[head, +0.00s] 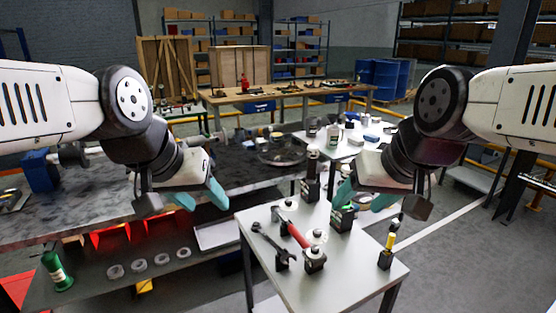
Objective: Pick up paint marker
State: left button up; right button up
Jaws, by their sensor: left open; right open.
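A slim yellow and black upright item (390,241), which looks like the paint marker, stands in a small black holder near the right corner of the small grey table (345,283). My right gripper (364,198) is open and empty, with teal fingertips above the table's back right part. It is up and to the left of the marker in the picture and apart from it. My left gripper (199,196) is open and empty, to the left of the small table and in front of the long workbench. Nothing hides the marker.
A dark holder with a green part (342,217) stands close to my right gripper. The table's front is clear.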

aim_at(392, 235)
jog(key=j+z, duration=0.35)
jog(key=z, duration=0.15)
jog(key=k+j+z, duration=0.2)
jog(key=z, duration=0.3)
jog(key=k+j+z, duration=0.15)
jog(key=j+z, duration=0.3)
